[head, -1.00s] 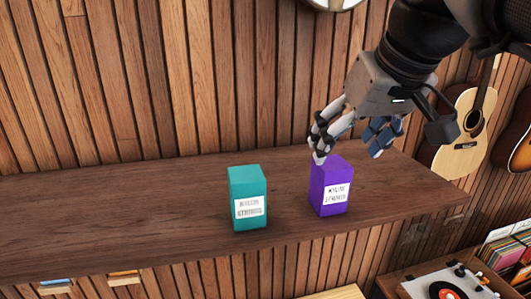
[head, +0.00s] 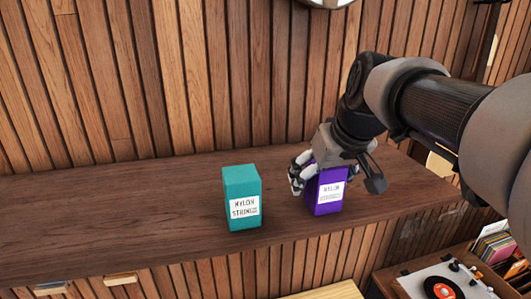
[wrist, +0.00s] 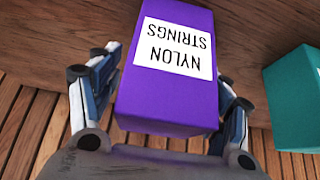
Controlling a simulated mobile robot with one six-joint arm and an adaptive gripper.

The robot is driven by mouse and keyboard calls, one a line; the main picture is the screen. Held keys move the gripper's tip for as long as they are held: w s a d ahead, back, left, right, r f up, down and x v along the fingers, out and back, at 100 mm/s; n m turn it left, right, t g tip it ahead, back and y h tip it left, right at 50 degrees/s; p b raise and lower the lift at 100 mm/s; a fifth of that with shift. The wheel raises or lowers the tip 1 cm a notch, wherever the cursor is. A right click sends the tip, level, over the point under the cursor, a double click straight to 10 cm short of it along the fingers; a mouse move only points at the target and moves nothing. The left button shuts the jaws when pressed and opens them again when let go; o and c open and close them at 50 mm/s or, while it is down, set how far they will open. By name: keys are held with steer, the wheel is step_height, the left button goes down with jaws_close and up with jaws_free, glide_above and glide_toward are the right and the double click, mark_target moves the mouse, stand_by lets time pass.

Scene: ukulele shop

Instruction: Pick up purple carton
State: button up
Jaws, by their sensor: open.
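The purple carton (head: 326,192) stands upright on the wooden shelf (head: 120,205), with a white "NYLON STRINGS" label on its front. In the wrist view the purple carton (wrist: 168,75) fills the middle, between the two fingers of my gripper (wrist: 160,110). One finger is on each side of it, and gaps seem to show beside the carton. The gripper is open.
A teal carton (head: 242,197) stands upright to the left of the purple one, and at the right edge of the wrist view (wrist: 295,95). The shelf left of it is bare. A slatted wood wall (head: 150,80) rises behind. A turntable (head: 445,285) sits lower right.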

steer(key=shift+s, duration=0.15)
steer(key=shift+c, duration=0.6)
steer(key=c, duration=1.1)
